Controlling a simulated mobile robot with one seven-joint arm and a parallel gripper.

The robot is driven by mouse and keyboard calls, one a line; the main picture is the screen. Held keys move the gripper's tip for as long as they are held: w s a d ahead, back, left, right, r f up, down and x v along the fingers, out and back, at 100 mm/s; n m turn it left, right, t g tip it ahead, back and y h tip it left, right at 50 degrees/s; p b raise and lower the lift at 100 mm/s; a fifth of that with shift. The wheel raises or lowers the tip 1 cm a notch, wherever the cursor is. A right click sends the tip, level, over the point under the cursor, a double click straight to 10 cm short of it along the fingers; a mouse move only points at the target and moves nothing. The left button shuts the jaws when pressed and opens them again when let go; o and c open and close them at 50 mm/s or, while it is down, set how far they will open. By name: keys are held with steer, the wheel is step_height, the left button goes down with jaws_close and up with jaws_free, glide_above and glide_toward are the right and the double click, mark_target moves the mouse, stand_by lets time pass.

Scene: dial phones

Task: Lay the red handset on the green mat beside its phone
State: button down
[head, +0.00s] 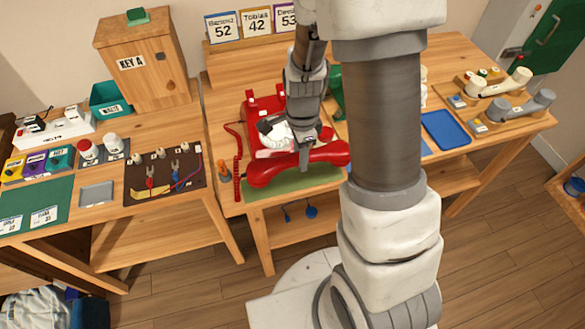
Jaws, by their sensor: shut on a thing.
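The red handset (268,173) is a long curved piece that lies crosswise in the picture at the front of the middle table. My gripper (304,164) points down and is shut on the handset's middle. The green mat (290,184) shows below and in front of the handset, near the table's front edge. I cannot tell whether the handset touches the mat. The red phone (254,106) with its pale dial stands just behind the handset, partly hidden by my gripper. A red coiled cord (237,180) runs down at the phone's left.
My arm hides much of the table's right half. A blue tray (446,129) and grey handset (516,108) lie at right. Number cards (256,22) stand behind. The left table holds a tool board (165,170) and wooden key cabinet (145,60); a gap separates the tables.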

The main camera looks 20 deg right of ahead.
steer(key=shift+w+a+f, duration=0.25)
steer(key=shift+a+f, duration=0.5)
steer(key=shift+a, duration=0.2)
steer(key=shift+f+b, duration=0.4)
steer(key=shift+f, duration=1.4)
steer(key=shift+f, duration=0.1)
steer(key=shift+f, duration=0.15)
steer(key=c, duration=0.5)
jaws_free()
